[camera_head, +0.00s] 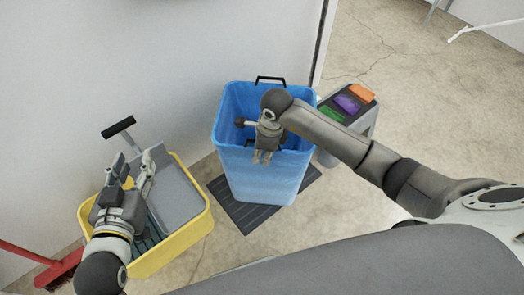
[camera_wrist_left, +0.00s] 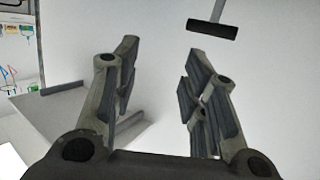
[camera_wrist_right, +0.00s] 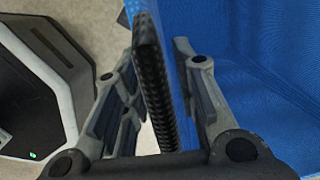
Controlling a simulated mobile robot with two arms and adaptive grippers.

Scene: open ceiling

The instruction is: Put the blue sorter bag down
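The blue sorter bag (camera_head: 262,180) is upright over a dark mat (camera_head: 240,214). Whether its base touches the mat is hard to tell. A black handle (camera_head: 270,78) shows at its far rim. My right gripper (camera_head: 264,156) is at its near rim, pointing down. In the right wrist view the fingers of my right gripper (camera_wrist_right: 153,60) stand apart on either side of a black handle strip (camera_wrist_right: 152,85), with gaps visible, and blue bag wall (camera_wrist_right: 275,70) fills the right side. My left gripper (camera_head: 135,168) is open and empty, above a yellow cart at the left.
The yellow cart (camera_head: 205,222) with a grey panel (camera_head: 178,190) stands left of the bag. A red broom (camera_head: 62,270) lies at lower left. A grey unit (camera_head: 362,125) with coloured tops stands right of the bag.

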